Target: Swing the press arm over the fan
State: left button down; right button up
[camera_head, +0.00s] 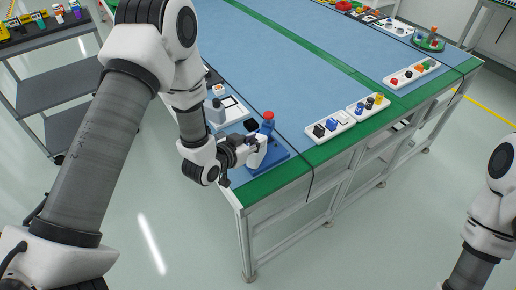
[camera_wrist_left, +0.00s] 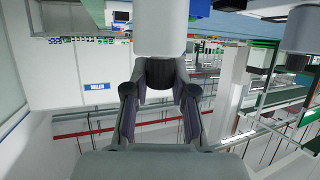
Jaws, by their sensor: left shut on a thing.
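The press stands at the near corner of the table in the head view, with a blue base (camera_head: 270,167), a blue column and a red knob (camera_head: 268,115). Its pale press arm (camera_head: 257,153) is at the fingers of my left gripper (camera_head: 250,150), which is shut on it. In the left wrist view the fingers (camera_wrist_left: 161,75) meet a white block (camera_wrist_left: 162,28), which looks like that arm. I cannot make out the fan; my gripper and the press hide part of the area. My right gripper is outside the views.
A white tray with a grey part (camera_head: 215,110) stands behind the press. White trays (camera_head: 330,125) of small parts line the right edge. A green turntable (camera_head: 430,43) is at the far right corner. The blue table middle (camera_head: 290,75) is clear. A grey cart (camera_head: 60,75) stands left.

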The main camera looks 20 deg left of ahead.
pick_arm(q)
jog(key=shift+n+t+y+b, duration=0.3)
jog(key=shift+n+y+b, duration=0.05)
jog(key=shift+n+y, duration=0.7)
jog(key=c, duration=0.9)
grip_release()
jog(key=v, duration=0.7)
jog(key=shift+s+r, duration=0.1)
jog(key=shift+s, duration=0.15)
